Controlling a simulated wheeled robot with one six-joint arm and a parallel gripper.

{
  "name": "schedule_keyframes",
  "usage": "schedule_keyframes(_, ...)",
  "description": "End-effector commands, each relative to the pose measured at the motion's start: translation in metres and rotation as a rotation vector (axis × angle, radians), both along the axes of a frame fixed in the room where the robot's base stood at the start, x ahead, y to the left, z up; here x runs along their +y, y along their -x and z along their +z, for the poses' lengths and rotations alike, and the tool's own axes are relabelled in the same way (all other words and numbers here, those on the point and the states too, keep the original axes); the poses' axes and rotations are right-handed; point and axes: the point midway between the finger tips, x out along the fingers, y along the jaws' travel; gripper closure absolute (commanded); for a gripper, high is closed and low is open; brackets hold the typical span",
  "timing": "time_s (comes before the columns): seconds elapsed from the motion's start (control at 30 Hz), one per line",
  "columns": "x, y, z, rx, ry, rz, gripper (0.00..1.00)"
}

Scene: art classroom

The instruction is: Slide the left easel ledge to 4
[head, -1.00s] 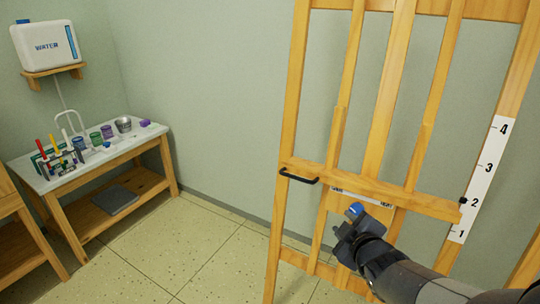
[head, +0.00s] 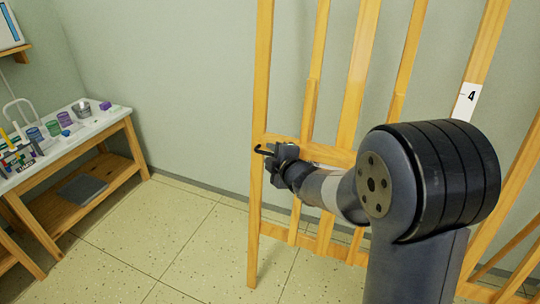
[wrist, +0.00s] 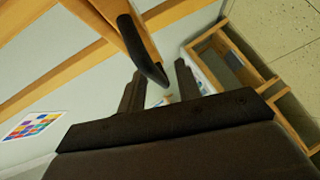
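The wooden easel (head: 264,90) stands against the wall, with its ledge (head: 325,154) running across it. A black bar handle (head: 262,151) sticks out at the ledge's left end. My gripper (head: 270,163) is at this handle. In the wrist view the handle (wrist: 140,48) reaches between my two fingertips (wrist: 160,80), which stand apart; I see no firm grip on it. The white number strip (head: 467,101) shows only its 4. My arm hides its lower numbers, the ledge's right end and the pointer.
A table (head: 112,131) with paint jars and brushes stands at the left, with a shelf below. The tiled floor (head: 190,240) between table and easel is clear. A colour chart (wrist: 32,124) shows in the wrist view.

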Motion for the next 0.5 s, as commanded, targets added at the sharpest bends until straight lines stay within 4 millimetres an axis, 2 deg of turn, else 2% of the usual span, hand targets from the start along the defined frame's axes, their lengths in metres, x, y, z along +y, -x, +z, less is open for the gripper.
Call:
schedule_keyframes(0.13,0.0042,-0.0071,-0.0028,0.001,0.0,0.0,0.68)
schedule_keyframes(0.4,0.0046,-0.0084,-0.0026,0.0,0.0,0.0,0.68)
schedule_keyframes(0.5,0.0046,-0.0083,-0.0025,0.0,0.0,0.0,0.74)
